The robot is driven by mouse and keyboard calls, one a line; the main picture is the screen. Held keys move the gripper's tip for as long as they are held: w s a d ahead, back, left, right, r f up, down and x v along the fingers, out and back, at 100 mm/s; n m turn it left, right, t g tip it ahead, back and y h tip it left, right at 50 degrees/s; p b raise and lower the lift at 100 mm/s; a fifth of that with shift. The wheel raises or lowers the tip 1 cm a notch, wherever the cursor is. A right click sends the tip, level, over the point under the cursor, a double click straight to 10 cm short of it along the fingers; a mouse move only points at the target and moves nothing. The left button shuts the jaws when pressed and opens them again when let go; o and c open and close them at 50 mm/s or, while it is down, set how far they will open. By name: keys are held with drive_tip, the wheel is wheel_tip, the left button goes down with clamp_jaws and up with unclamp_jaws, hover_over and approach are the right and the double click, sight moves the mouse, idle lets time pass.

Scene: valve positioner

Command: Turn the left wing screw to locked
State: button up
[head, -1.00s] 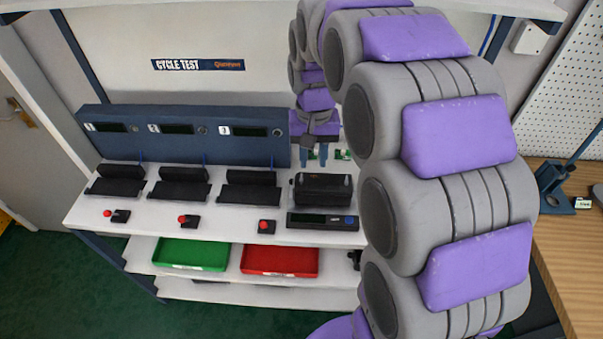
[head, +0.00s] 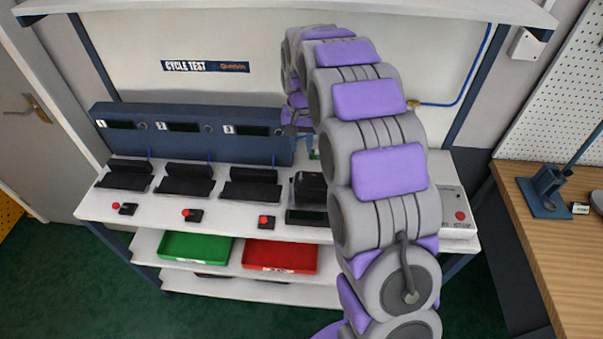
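I cannot make out the left wing screw in the head view; it is too small or hidden. A black device (head: 310,188) stands on the bench right of the third black cradle, partly covered by my arm. My gripper (head: 309,148) is at the back of the bench, above and behind this device. My arm hides most of it, so its finger opening does not show. A small green part (head: 314,155) shows beside the fingers.
Three black cradles (head: 188,180) with red-button boxes (head: 192,215) line the white bench (head: 225,222). A blue panel (head: 190,138) stands behind them. Green (head: 195,247) and red (head: 280,256) trays sit below. A control box with a red button (head: 458,212) is at right.

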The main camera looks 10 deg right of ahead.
sight(301, 176)
drive_tip(key=f, duration=0.3)
drive_tip(key=f+b, duration=0.1)
drive_tip(key=f, duration=0.3)
drive_tip(key=f+b, duration=0.1)
drive_tip(key=f, duration=0.3)
drive_tip(key=shift+a, duration=0.25)
drive_tip(key=shift+d+f, duration=0.1)
drive_tip(key=shift+f, duration=0.45)
drive_tip(key=shift+c, duration=0.2)
clamp_jaws()
